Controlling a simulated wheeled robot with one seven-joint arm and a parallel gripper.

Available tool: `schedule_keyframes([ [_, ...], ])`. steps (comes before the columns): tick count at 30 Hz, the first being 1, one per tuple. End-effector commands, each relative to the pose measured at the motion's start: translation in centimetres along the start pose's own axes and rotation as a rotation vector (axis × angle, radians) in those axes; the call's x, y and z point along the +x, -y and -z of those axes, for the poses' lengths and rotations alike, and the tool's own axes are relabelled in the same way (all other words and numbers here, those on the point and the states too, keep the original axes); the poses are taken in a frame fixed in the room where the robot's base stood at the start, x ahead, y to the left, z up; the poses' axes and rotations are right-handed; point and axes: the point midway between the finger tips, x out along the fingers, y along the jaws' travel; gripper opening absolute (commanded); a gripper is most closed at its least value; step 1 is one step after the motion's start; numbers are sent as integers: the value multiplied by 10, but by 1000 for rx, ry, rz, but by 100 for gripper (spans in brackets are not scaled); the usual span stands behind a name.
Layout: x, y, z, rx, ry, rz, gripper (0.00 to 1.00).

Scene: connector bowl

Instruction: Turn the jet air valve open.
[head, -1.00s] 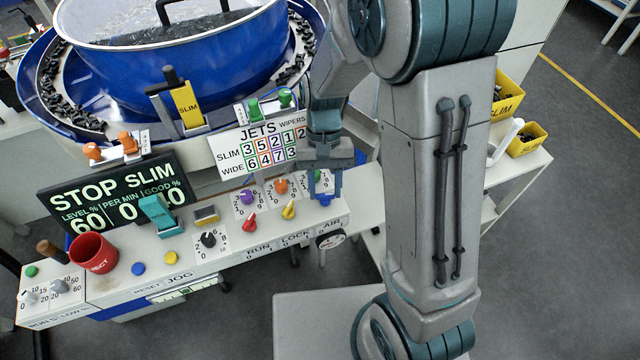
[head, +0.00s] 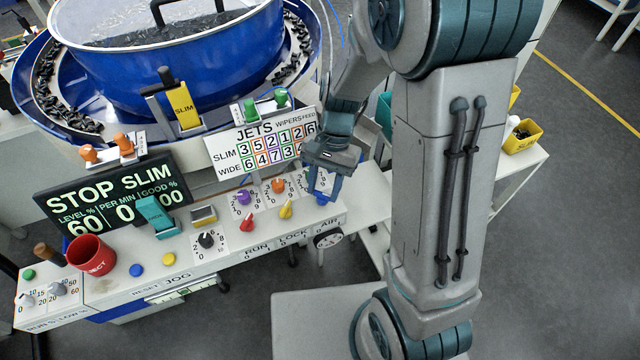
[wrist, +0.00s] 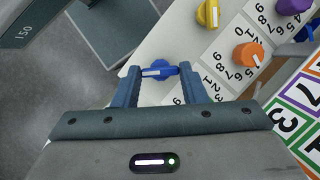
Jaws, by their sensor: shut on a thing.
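The jet air valve is a small blue knob (head: 322,200) at the right end of the white console, above the word AIR. In the wrist view the blue knob (wrist: 158,71) has a handle with a pale stripe, lying across the gap between my fingers. My gripper (head: 321,190) reaches down over the console's right end. In the wrist view my gripper (wrist: 158,74) has its two blue fingers at either end of the handle, shut on it. The fingers partly hide the knob in the head view.
An orange knob (head: 278,186), a purple knob (head: 243,197), a yellow knob (head: 286,209) and a red knob (head: 246,222) stand left of the valve. The JETS board (head: 262,143) rises behind. A round gauge (head: 328,240) hangs below the front edge.

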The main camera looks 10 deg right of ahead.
Motion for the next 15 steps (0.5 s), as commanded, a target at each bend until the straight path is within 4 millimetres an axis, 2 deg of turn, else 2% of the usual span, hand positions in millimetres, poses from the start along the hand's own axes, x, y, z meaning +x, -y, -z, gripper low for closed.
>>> schedule_keyframes([
  [9,2,-2,-3,2,11,-7,15],
  [10,2,-2,-3,2,11,-7,44],
  [12,2,-2,-3,1,10,-7,60],
  [15,2,-2,-2,1,7,-5,60],
])
